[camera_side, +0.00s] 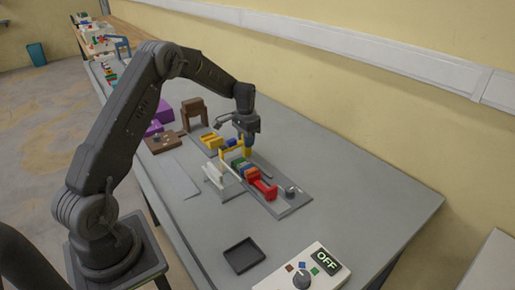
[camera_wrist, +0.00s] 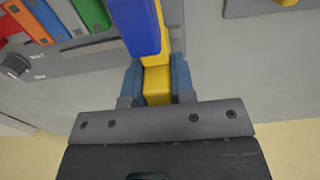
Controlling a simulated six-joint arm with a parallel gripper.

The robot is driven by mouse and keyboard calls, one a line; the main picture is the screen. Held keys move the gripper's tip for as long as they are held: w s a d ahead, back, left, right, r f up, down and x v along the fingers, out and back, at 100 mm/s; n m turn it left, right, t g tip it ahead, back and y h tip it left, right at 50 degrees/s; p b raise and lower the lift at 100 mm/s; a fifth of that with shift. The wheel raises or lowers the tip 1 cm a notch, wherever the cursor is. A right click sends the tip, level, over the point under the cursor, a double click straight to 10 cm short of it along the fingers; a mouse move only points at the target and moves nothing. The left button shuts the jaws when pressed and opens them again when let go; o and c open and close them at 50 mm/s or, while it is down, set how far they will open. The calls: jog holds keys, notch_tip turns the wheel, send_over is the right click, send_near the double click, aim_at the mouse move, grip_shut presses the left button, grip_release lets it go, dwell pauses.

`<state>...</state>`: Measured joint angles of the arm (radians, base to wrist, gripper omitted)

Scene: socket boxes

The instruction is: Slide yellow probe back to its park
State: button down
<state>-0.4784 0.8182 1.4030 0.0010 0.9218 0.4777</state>
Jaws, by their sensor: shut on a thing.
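The yellow probe (camera_wrist: 157,84) shows in the wrist view between the two blue-grey fingers of my gripper (camera_wrist: 157,90), which are shut on it. A blue block (camera_wrist: 140,28) extends away just beyond the held part and hides some of the yellow behind it. In the side view my gripper (camera_side: 248,145) points down over the far side of the coloured row, by a yellow upright (camera_side: 240,147). A yellow block (camera_side: 210,141) lies on the board to the left, possibly the park. I cannot tell whether the probe's tip touches a socket.
A row of coloured blocks ends in a red one (camera_side: 266,190) on the grey board (camera_side: 288,206). A white bracket (camera_side: 216,176) stands in front. A dark tray (camera_side: 244,254) and a control box reading OFF (camera_side: 305,272) are nearer. A brown stand (camera_side: 194,106) is behind left.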

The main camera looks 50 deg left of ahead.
jog(key=shift+a, duration=0.75)
jog(key=c, duration=1)
grip_release()
jog(key=shift+o, duration=0.2)
notch_tip(320, 180, up, 14)
